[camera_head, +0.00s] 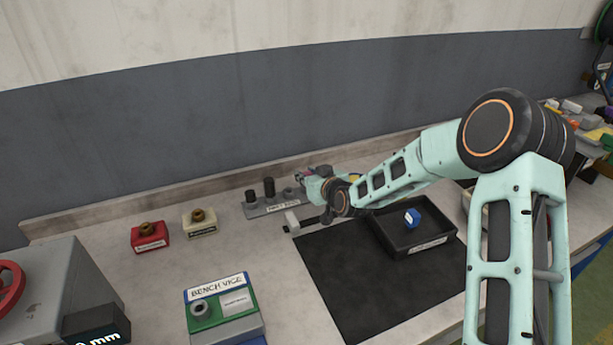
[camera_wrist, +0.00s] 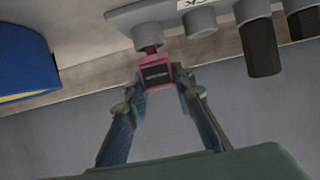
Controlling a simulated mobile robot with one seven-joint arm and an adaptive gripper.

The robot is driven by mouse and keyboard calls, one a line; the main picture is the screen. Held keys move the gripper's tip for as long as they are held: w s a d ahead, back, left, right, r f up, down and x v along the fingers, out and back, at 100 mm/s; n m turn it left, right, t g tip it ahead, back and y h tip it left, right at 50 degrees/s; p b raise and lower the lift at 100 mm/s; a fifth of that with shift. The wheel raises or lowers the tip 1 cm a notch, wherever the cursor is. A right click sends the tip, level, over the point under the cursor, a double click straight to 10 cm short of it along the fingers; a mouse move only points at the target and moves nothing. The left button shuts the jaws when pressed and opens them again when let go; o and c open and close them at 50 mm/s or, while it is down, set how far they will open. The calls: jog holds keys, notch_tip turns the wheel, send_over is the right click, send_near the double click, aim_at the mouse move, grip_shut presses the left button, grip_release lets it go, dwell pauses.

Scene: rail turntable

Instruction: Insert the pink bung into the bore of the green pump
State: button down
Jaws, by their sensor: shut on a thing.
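My gripper (camera_wrist: 158,82) is shut on the pink bung (camera_wrist: 157,72), which has a dark label on its face. In the wrist view, the bung's narrow reddish stem meets a grey round holder of the rack (camera_wrist: 120,16); I cannot tell how deep it sits. In the head view my gripper (camera_head: 308,182) is at the right end of this grey rack (camera_head: 262,210), and the bung is mostly hidden.
Two dark plugs (camera_head: 269,187) stand in the rack. A red block (camera_head: 150,243) and a cream block (camera_head: 201,230) hold brown plugs. A grey vice-like machine (camera_head: 65,290) stands at left. The bench between is clear.

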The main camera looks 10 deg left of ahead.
aim_at(307, 173)
jog(key=shift+r, duration=0.25)
jog(key=shift+r+p, duration=0.9)
jog(key=shift+r, duration=2.1)
jog(key=shift+r+p, duration=0.95)
jog(key=shift+r, duration=1.55)
